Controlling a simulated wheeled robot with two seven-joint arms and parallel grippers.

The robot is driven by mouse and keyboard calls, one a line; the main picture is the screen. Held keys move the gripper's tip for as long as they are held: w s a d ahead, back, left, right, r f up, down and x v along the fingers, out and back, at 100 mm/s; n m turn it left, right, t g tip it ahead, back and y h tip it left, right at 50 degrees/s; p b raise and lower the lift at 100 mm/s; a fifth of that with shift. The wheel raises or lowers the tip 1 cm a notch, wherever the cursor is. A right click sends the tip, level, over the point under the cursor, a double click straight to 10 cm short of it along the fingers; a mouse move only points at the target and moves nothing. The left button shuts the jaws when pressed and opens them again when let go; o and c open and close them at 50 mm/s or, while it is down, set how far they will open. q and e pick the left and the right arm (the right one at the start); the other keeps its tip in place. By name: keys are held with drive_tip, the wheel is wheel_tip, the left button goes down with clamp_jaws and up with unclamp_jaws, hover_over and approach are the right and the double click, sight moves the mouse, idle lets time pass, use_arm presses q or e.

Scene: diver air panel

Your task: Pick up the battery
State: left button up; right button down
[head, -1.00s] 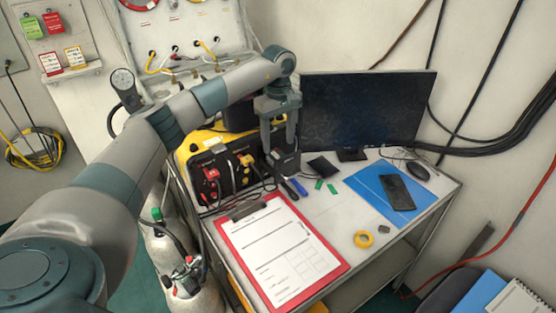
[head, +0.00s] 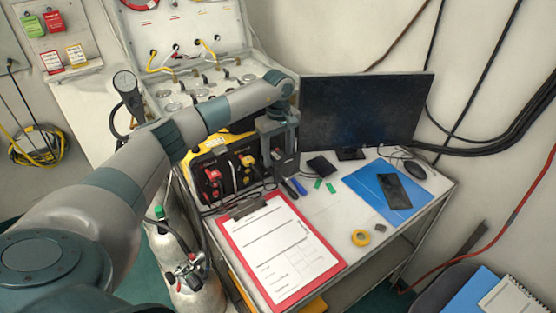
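My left gripper (head: 279,158) hangs with its fingers down at the back of the white table, left of the monitor. Its two fingers stand apart. A dark block (head: 287,167) shows right at the fingers, partly hidden by them; it may be the battery, but I see no label on it. I cannot tell whether the fingers touch it or are around it. A yellow and black case (head: 207,160) with red and yellow connectors stands just left of the gripper, partly behind my arm. My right gripper is not in view.
A monitor (head: 366,108) stands close right of the gripper. A red clipboard (head: 232,246), blue and green small items, yellow tape (head: 361,238) and a blue mat (head: 368,200) with a black phone (head: 393,191) lie on the table. Gas cylinders (head: 190,275) stand left of it.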

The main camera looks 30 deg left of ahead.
sight(278, 155)
use_arm(q)
drive_tip(key=shift+c, duration=0.3)
clamp_jaws()
drive_tip(key=shift+r, duration=0.1)
drive_tip(key=shift+w+r+b, duration=0.1)
drive_tip(key=shift+r+b, duration=0.2)
drive_tip(key=shift+r, duration=0.05)
wheel_tip(278, 155, up, 8)
drive_tip(key=b, duration=0.3)
drive_tip(key=shift+r+b, duration=0.1)
drive_tip(key=shift+b, duration=0.2)
drive_tip(key=shift+r, duration=0.5)
drive_tip(key=shift+s+f, duration=0.1)
drive_tip(key=shift+s, duration=0.1)
